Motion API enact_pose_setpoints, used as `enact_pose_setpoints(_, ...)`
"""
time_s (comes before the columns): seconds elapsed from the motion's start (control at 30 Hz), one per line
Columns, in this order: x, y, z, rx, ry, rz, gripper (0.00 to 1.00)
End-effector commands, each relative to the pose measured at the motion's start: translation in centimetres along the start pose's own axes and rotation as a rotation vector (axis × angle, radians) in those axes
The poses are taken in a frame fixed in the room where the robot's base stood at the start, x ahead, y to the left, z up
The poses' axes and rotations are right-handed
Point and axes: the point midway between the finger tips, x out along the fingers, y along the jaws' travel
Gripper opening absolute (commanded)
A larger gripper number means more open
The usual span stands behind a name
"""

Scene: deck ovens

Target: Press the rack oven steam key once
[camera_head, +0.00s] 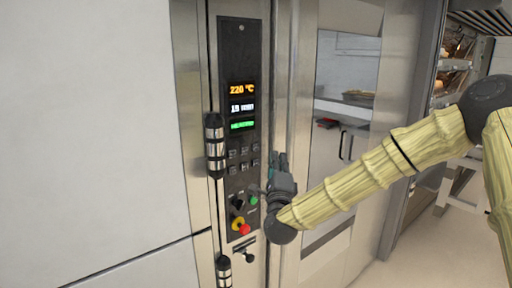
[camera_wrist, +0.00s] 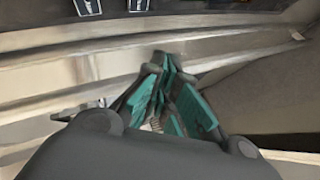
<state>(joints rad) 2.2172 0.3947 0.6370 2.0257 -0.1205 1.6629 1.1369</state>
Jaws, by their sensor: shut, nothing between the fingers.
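The rack oven's dark control panel (camera_head: 238,60) stands upright in the head view, with lit displays reading 220 °C, a time and a green line. Below them are two rows of small dark keys (camera_head: 238,153); their labels are too small to read, so I cannot tell which is the steam key. My gripper (camera_head: 279,158) is shut and empty, just right of the key rows, in front of the metal door frame. In the wrist view my teal-padded fingertips (camera_wrist: 166,68) point toward the metal trim, apart from the keys (camera_wrist: 88,6) at the top edge.
Below the keys are a green button (camera_head: 253,200), a dark knob (camera_head: 237,203) and a red stop button (camera_head: 243,229) on yellow.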

Motion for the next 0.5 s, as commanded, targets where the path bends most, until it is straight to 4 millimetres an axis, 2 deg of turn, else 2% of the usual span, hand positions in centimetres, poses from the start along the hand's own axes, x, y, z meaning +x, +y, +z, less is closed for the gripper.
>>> enact_pose_setpoints(0.2, 1.8, 1.2, 1.4, -0.001, 0.0, 0.0, 0.0)
enact_pose_setpoints(0.5, 3.4, 2.6, 2.5, 0.0, 0.0, -0.002, 0.0)
